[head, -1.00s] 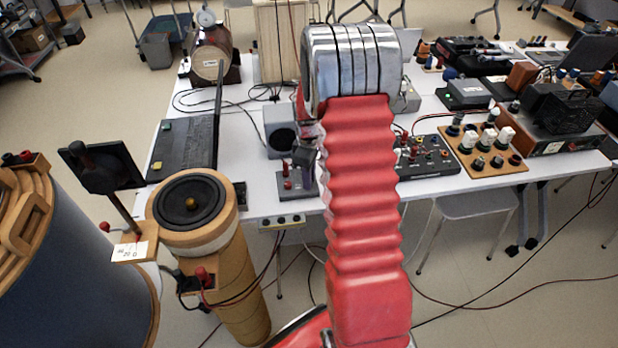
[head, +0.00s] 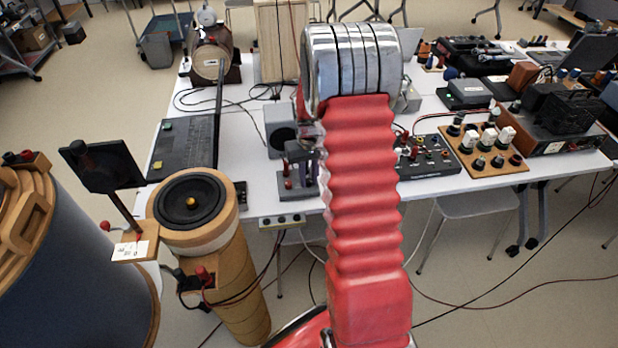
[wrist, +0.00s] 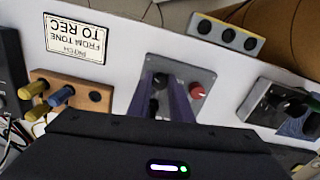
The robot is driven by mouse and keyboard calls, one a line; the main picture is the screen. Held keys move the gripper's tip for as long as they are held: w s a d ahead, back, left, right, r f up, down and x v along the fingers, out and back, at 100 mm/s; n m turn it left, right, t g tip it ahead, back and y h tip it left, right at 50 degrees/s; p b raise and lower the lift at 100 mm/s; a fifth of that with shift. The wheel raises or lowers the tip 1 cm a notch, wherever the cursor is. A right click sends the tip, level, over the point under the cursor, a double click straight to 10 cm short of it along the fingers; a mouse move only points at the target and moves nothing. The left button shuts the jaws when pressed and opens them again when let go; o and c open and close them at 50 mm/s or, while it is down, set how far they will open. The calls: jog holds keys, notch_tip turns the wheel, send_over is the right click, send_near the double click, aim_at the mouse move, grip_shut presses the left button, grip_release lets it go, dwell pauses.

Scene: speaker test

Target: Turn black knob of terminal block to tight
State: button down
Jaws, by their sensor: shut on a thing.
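The terminal block (wrist: 188,75) is a grey plate with a red knob (wrist: 197,91) on its right in the wrist view. Its black knob (wrist: 160,81) shows only in part between the two purple-blue fingers of my gripper (wrist: 163,84). The fingers are shut on it, one on each side. In the head view the terminal block (head: 284,193) stands at the front edge of the white table, and my gripper (head: 301,167) reaches down onto it from above. My arm covers part of that area, and the black knob cannot be made out there.
A grey speaker box (head: 279,127) stands just behind the block. A three-socket strip (head: 282,221) is at the table's front edge. A wooden board with plugs (wrist: 70,92) lies left of my fingers in the wrist view, a black device (wrist: 280,103) right.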

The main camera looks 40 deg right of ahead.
jog(key=m, duration=0.4)
jog(key=shift+w+m, duration=0.15)
jog(key=shift+m, duration=0.15)
jog(key=m, duration=0.3)
jog(key=shift+m, duration=0.3)
jog(key=m, duration=0.7)
jog(key=shift+w+r, duration=0.1)
jog(key=shift+w, duration=0.05)
jog(key=m, duration=0.6)
jog(key=shift+m, duration=0.3)
jog(key=m, duration=0.6)
jog(key=shift+w+m, duration=0.1)
jog(key=shift+m, duration=0.2)
jog(key=c, duration=1.6)
grip_release()
